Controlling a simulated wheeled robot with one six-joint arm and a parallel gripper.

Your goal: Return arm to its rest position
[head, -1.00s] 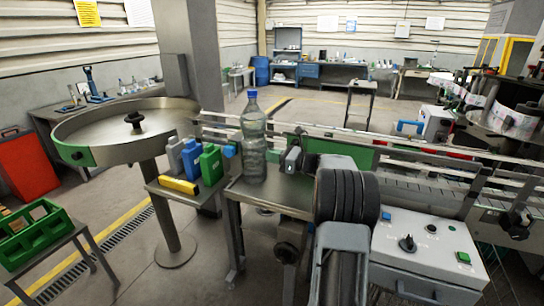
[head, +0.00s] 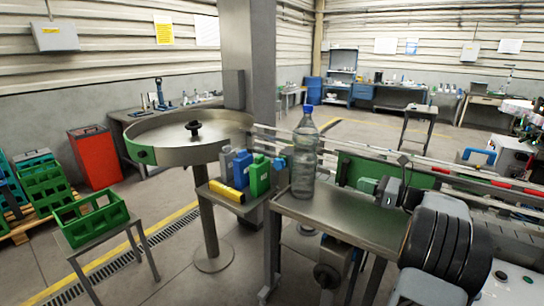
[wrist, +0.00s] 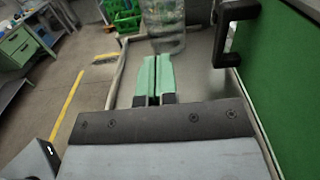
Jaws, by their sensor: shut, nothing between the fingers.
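My gripper (wrist: 153,78) shows in the wrist view with its two green fingers together, shut and empty. It is above the grey metal table top, beside a green panel. In the head view my dark ribbed arm (head: 440,245) is at the lower right, and the green fingertips (head: 368,185) show beyond it, to the right of the bottle. A clear bottle (head: 305,160) with a blue cap stands upright on the metal table (head: 335,217). In the wrist view the bottle (wrist: 163,22) is just beyond the fingertips, with its top cut off.
A green conveyor panel (head: 420,180) and rails run close behind my arm. A small stand holds blue, green and yellow containers (head: 240,175). A round turntable (head: 170,145) and a green crate (head: 92,220) are left. The floor between is clear.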

